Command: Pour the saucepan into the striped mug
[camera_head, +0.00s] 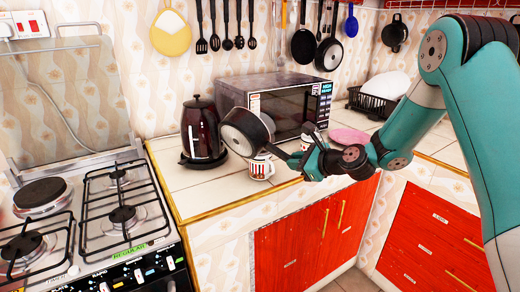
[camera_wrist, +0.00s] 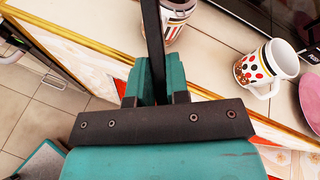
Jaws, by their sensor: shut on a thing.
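My gripper (camera_head: 306,161) is shut on the handle of the saucepan (camera_head: 244,130). The pan's bowl is out of that view.
A spotted mug (camera_wrist: 266,68) stands near the microwave (camera_head: 285,100). A dark kettle (camera_head: 202,130) is left of the pan. A pink plate (camera_head: 348,137) and a dish rack (camera_head: 375,102) lie right. The stove (camera_head: 95,222) is at left. Clear counter lies before the kettle.

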